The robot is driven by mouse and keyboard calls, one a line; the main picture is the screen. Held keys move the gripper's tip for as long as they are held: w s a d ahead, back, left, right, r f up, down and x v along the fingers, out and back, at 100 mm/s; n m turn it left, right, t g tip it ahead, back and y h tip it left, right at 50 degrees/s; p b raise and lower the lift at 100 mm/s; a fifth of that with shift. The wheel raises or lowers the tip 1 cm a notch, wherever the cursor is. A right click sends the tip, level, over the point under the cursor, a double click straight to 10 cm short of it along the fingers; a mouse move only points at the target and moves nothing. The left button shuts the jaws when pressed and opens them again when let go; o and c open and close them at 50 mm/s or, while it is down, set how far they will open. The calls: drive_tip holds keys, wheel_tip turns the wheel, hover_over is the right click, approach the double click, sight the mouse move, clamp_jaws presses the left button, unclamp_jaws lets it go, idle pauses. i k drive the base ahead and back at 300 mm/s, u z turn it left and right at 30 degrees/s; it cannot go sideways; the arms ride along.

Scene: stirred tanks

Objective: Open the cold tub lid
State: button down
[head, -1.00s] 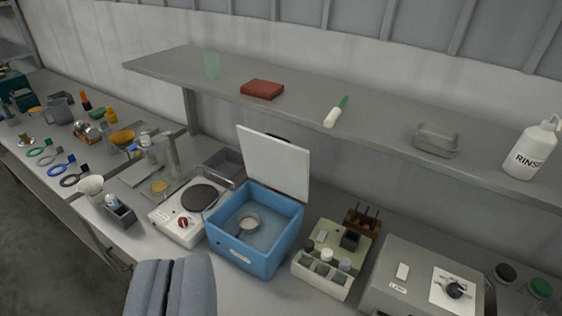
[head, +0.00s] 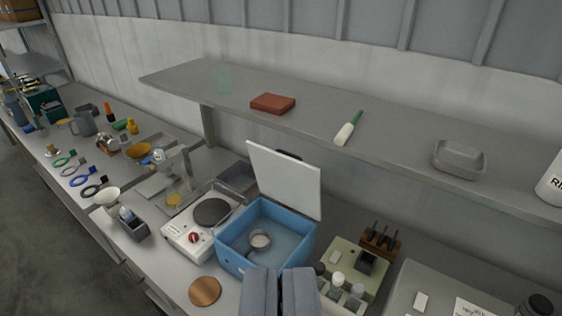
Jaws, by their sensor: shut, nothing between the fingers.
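The cold tub (head: 233,250) is a blue open box on the bench, with a small round metal cup (head: 260,239) inside. Its white lid (head: 285,181) stands up, tilted back at the tub's rear edge, so the tub is open. My gripper (head: 281,272) is at the bottom middle of the head view. Its two grey fingers are together with nothing between them. It shows in front of the tub's near right corner and hides part of it. I cannot tell whether it touches the tub.
A white hot plate (head: 190,240) stands left of the tub, with a round wooden disc (head: 205,291) in front. A green-grey block with bottles (head: 352,264) stands close on the right. A shelf (head: 210,88) runs above the bench, holding a red block (head: 273,103).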

sight(295, 184)
drive_tip(key=i, duration=0.9)
drive_tip(key=u, duration=0.05)
